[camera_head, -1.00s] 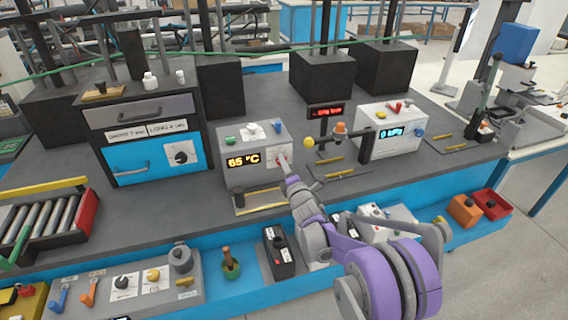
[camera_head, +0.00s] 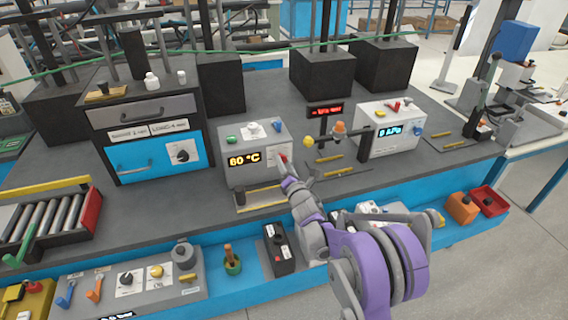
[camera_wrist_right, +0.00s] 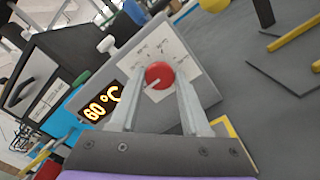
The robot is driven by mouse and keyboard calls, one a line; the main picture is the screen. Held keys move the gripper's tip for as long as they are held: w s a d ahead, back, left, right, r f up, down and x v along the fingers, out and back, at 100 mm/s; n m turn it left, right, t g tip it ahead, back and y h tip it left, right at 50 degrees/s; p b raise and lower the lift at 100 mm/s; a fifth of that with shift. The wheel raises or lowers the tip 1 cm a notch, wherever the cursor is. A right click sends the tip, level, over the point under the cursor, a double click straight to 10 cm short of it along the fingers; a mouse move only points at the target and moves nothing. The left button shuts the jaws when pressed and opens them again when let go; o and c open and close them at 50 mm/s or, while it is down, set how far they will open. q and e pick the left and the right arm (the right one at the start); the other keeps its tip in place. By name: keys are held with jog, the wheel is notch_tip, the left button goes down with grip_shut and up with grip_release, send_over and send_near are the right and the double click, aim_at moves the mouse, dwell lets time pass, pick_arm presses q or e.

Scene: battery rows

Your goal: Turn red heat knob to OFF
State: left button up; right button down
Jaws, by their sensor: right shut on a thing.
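The red heat knob (camera_wrist_right: 159,76) sits on a white dial label on the front of a grey heater box (camera_head: 236,173). My right gripper (camera_wrist_right: 160,90) has its two fingers on either side of the knob and is shut on it. In the head view the right gripper (camera_head: 286,164) reaches the box's front and hides most of the knob. The printed words around the knob are too small to read. My left gripper is not in view.
A white box with a blue display (camera_head: 390,132) stands to the right. A blue-fronted unit with a drawer (camera_head: 150,160) stands to the left. A lower blue shelf holds several controls.

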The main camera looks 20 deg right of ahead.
jog(key=shift+c, duration=1.9)
grip_release()
jog(key=s+b, duration=0.1)
jog(key=s, duration=1)
jog(key=shift+d+b, duration=0.25)
jog(key=shift+b, duration=0.05)
jog(key=shift+w, duration=0.1)
jog(key=s+m+g+h+p, duration=0.1)
jog(key=s+m+g, duration=0.8)
jog(key=s+m, duration=1.2)
jog(key=shift+s+f+m+h+p, duration=0.35)
jog(key=shift+s+h, duration=0.25)
jog(key=shift+s, duration=0.4)
jog(key=s+a+f+m+g, duration=0.1)
jog(key=s+m, duration=0.1)
jog(key=s, duration=0.1)
jog(key=s+a+f+m+g+y, duration=0.1)
jog(key=s+m, duration=0.1)
jog(key=s, duration=0.2)
jog(key=s+a+f+m+g, duration=0.1)
jog(key=s+m, duration=0.1)
jog(key=s, duration=0.2)
jog(key=shift+s+a+g+y, duration=0.2)
jog(key=shift+g+y, duration=0.1)
jog(key=shift+c, duration=0.2)
